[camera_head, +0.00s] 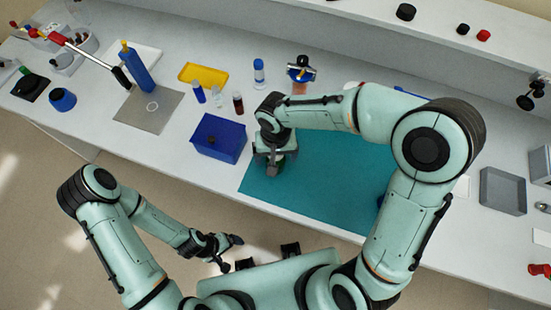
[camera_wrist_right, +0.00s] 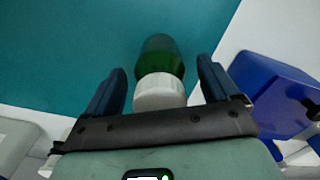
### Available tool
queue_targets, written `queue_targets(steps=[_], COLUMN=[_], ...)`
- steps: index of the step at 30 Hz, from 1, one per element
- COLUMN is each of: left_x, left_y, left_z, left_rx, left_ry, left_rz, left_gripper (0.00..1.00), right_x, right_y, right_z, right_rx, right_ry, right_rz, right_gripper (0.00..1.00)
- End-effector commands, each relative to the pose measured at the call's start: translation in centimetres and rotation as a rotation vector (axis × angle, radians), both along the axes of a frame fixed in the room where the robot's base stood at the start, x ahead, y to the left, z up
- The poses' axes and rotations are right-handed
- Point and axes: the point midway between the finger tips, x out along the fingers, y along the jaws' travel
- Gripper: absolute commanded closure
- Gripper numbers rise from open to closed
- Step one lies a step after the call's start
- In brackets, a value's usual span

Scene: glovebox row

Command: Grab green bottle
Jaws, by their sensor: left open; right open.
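The green bottle (camera_wrist_right: 161,58) with a white cap (camera_wrist_right: 159,92) shows in the right wrist view, between the two dark fingers of my right gripper (camera_wrist_right: 160,85). The fingers are open, with a gap on each side of the cap. In the head view my right gripper (camera_head: 273,160) is over the left part of the teal mat (camera_head: 320,178), and only a bit of the green bottle (camera_head: 281,168) shows beneath it. My left gripper (camera_head: 232,254) is open and empty, low in front of the bench, away from the bottle.
A blue box (camera_head: 219,138) stands just left of my right gripper, and it also shows in the right wrist view (camera_wrist_right: 275,92). Small vials, a yellow tray (camera_head: 203,75) and a white-and-blue bottle (camera_head: 259,73) stand behind. A grey tray (camera_head: 502,191) is at right.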

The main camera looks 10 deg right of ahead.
Motion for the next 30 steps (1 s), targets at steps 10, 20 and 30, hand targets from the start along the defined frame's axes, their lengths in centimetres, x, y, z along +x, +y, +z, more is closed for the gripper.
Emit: queue_targets(steps=[10, 20, 30], left_x=[-0.1, -0.1, 0.1], left_y=[0.0, 0.0, 0.0], left_z=[-0.1, -0.1, 0.1], left_rx=[0.0, 0.0, 0.0], left_ry=[0.001, 0.001, -0.001], left_rz=[0.0, 0.0, 0.0], left_gripper=[0.08, 0.08, 0.08], right_x=[0.0, 0.0, 0.1], right_y=[0.0, 0.0, 0.0], right_z=[-1.0, -1.0, 0.4], right_rx=[0.001, 0.001, 0.001], right_ry=[0.0, -0.001, -0.005], right_rz=[-0.001, -0.001, 0.0], right_gripper=[0.15, 0.76, 0.76])
